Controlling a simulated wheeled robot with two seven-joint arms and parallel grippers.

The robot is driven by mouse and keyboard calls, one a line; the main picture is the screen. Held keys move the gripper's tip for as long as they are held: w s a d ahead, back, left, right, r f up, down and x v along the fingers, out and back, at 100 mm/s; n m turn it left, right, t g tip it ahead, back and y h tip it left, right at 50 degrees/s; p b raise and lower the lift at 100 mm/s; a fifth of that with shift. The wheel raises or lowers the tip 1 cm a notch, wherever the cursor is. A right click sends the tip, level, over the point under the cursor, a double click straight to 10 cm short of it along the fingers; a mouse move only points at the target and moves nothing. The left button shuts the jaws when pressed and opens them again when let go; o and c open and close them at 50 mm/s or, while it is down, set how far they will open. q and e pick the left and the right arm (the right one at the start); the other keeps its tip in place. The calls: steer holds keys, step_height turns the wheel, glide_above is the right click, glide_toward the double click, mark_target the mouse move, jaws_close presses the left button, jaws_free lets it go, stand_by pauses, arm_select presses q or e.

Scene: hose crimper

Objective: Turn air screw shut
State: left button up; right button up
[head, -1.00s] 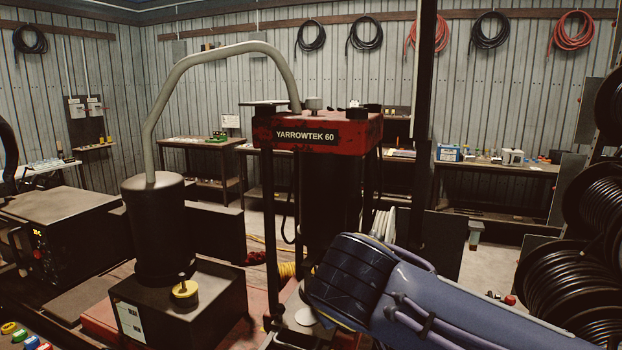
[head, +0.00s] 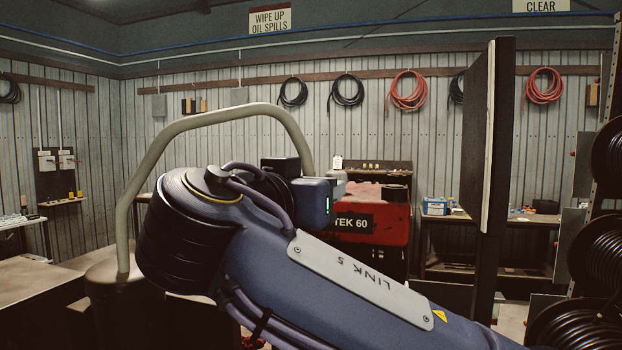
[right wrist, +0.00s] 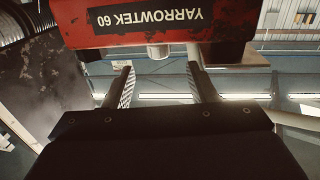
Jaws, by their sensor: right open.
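The red press head (right wrist: 160,22), lettered YARROWTEK 60, shows upside down at the top of the right wrist view. In the head view its red front (head: 372,225) is partly hidden by my right arm. A small pale round knob (right wrist: 158,52), which looks like the air screw, stands out from the head's top face. My right gripper (right wrist: 159,75) is open, its two ribbed fingers apart and pointing toward the head. The knob lies in the gap between the fingertips in the picture; contact is not visible. The knob is hidden in the head view. My left gripper is out of view.
A tall dark post or panel (head: 490,180) stands close on the right. Hose reels (head: 605,250) stand at the right edge. Benches line the back wall.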

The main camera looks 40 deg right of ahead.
steer(key=p+x, duration=0.1)
steer(key=x, duration=0.6)
steer(key=shift+w+d+p, duration=0.1)
steer(key=shift+d+p, duration=0.25)
steer(key=c, duration=1)
steer(key=shift+o, duration=0.2)
steer(key=n+t+b, duration=0.1)
steer(key=t+y+b, duration=0.1)
steer(key=n+t+y+b, duration=0.1)
steer(key=b, duration=0.1)
steer(key=shift+s+d+f+n, duration=0.25)
steer(key=shift+s+f+n, duration=0.05)
steer(key=shift+s, duration=0.1)
steer(key=n+t+y, duration=0.1)
steer(key=t+y+b, duration=0.1)
steer(key=shift+r+n+y, duration=0.25)
steer(key=shift+n+y, duration=0.05)
steer(key=shift+n, duration=0.1)
steer(key=shift+r, duration=0.1)
